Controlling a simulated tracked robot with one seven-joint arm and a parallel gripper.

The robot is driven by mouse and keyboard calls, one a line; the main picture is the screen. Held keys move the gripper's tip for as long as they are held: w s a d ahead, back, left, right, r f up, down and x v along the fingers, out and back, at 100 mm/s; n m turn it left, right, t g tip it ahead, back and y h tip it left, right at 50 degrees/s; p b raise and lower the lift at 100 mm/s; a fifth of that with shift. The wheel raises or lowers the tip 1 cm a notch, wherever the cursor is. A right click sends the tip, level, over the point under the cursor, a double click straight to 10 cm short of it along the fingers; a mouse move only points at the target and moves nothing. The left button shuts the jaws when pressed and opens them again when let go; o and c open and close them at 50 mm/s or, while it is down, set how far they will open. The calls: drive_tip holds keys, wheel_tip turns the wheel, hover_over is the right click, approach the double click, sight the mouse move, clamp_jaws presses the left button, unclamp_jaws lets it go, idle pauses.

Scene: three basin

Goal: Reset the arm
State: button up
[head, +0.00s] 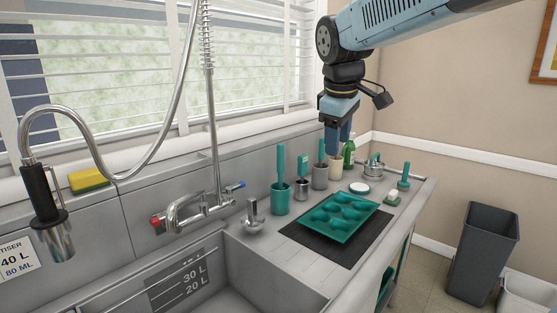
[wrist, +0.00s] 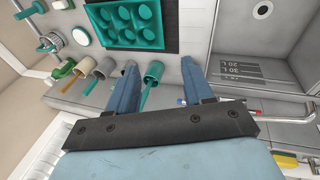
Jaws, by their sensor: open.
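My gripper (head: 340,145) hangs from my arm at the upper right in the head view, fingers down, above the back of the counter near the row of cups. In the wrist view my gripper (wrist: 158,64) shows two blue fingers spread apart with nothing held between them. A teal cup (wrist: 153,72) shows in the gap, lower down on the counter and apart from the fingers. In the head view the fingertips overlap the area by a beige cup (head: 331,179), and I cannot tell the exact height above it.
A teal moulded tray (head: 341,217) lies on a black mat (head: 310,243). Upright cups with tools, including a teal cup (head: 281,200), line the back. A tap (head: 195,208) and hanging sprayer (head: 45,205) stand by the sink at left. A bin (head: 482,252) stands on the right.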

drive_tip(key=s+d+f+m+t, duration=0.1)
drive_tip(key=s+d+f+m, duration=0.3)
drive_tip(key=s, duration=0.4)
drive_tip(key=s+d+f+m+t, duration=0.1)
drive_tip(key=s+d+f+m, duration=0.3)
drive_tip(key=s, duration=0.5)
drive_tip(key=shift+d+f+m+y, duration=0.15)
drive_tip(key=shift+d+m+y, duration=0.25)
drive_tip(key=shift+d+m, duration=0.8)
